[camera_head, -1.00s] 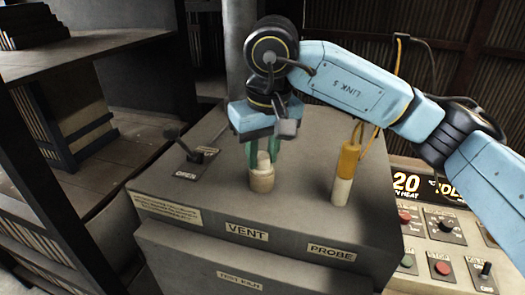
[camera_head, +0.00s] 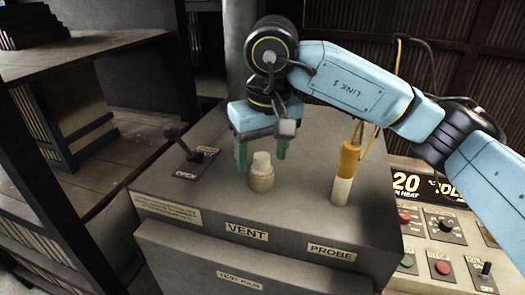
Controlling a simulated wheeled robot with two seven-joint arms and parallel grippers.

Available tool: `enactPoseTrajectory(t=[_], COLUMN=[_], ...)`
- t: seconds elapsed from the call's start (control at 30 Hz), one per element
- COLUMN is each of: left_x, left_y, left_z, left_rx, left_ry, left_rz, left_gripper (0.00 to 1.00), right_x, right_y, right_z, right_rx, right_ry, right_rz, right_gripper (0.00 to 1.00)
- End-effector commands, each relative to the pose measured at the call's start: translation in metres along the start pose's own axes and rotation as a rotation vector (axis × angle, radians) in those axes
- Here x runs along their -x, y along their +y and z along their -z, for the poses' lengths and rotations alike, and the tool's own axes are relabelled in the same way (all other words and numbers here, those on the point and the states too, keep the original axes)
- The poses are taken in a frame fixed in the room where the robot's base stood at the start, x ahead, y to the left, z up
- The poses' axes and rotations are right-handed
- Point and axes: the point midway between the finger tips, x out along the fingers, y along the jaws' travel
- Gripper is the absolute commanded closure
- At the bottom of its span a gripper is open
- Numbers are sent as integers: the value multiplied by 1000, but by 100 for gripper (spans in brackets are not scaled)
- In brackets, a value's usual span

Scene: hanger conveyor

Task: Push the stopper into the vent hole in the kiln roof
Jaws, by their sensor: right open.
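The pale stopper (camera_head: 261,162) stands upright in the round collar of the vent hole (camera_head: 261,181) on the kiln roof (camera_head: 300,207), behind the VENT label. Its narrower top sticks up above the collar; how deep it sits cannot be told. My right gripper (camera_head: 261,158) is open, with its green fingers apart on either side of the stopper and slightly behind and above it. A clear gap shows between the fingers and the stopper. My left gripper is not in view.
A yellow and white probe (camera_head: 346,175) with a cable stands upright on the roof to the right. A lever (camera_head: 183,146) stands at the left. A control panel (camera_head: 450,235) is at the right, and wooden shelving (camera_head: 85,55) at the left.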

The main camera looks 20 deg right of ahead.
Motion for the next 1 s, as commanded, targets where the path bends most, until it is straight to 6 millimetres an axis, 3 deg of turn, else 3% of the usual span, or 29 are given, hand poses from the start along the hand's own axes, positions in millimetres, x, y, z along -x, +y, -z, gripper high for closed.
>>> enactPoseTrajectory(t=[0.23, 0.53, 0.7, 1.0], left_x=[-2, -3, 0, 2], left_y=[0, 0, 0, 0], left_z=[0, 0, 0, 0], left_rx=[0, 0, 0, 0], left_ry=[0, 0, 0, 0], left_rz=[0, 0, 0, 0], left_gripper=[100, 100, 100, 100], right_x=[23, 92, 120, 134], right_y=[0, 0, 0, 0], right_z=[1, 1, 0, 0], right_rx=[0, 0, -1, 0], right_ry=[4, 5, 3, 0], right_rz=[1, -1, -1, 0], right_gripper=[36, 36, 36, 36])
